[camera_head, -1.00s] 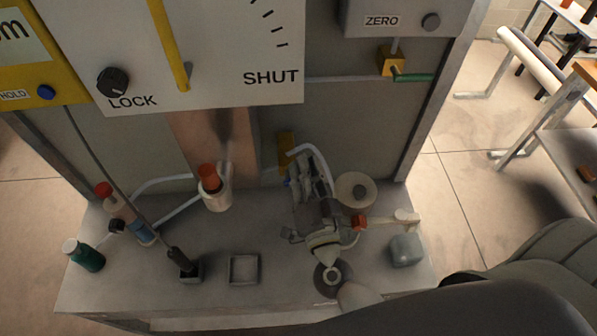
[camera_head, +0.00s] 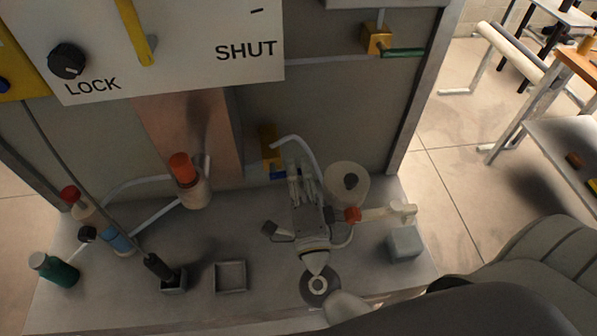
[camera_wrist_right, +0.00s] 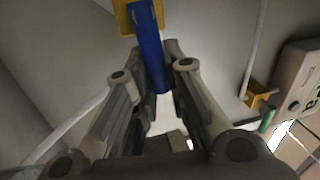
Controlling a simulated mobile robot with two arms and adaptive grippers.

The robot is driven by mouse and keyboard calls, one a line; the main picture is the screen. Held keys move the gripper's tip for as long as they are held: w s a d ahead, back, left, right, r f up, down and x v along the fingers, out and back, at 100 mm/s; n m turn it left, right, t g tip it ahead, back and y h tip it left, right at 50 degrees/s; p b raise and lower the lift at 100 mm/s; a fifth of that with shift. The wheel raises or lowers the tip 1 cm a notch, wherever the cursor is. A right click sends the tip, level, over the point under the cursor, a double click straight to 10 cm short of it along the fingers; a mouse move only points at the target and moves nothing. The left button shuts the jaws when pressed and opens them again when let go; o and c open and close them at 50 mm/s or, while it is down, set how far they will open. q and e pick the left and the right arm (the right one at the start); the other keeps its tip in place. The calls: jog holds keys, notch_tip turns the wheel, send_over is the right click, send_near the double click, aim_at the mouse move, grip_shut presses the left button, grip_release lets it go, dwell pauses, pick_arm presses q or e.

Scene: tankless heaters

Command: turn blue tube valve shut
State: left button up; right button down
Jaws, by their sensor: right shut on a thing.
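The blue tube valve has a blue handle (camera_head: 279,174) below a yellow body (camera_head: 268,147) on the back panel. In the right wrist view the handle (camera_wrist_right: 149,45) runs down from the yellow body (camera_wrist_right: 126,17) between my finger pads. My right gripper (camera_head: 297,177) is shut on the blue handle, with its fingers pointing at the panel. The fingers partly hide the handle in the head view. My left gripper is not in view.
A yellow valve body (camera_head: 377,39) with a green handle (camera_head: 404,53) sits higher right. On the shelf are a red-capped white bottle (camera_head: 194,190), a green bottle (camera_head: 54,270), a square tray (camera_head: 230,278) and a grey block (camera_head: 404,243). White pipes run behind.

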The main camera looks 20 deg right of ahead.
jog(key=shift+f+m, duration=0.15)
jog(key=shift+m, duration=0.25)
jog(key=c, duration=1.5)
grip_release()
jog(key=shift+o, duration=0.2)
jog(key=v, duration=1.2)
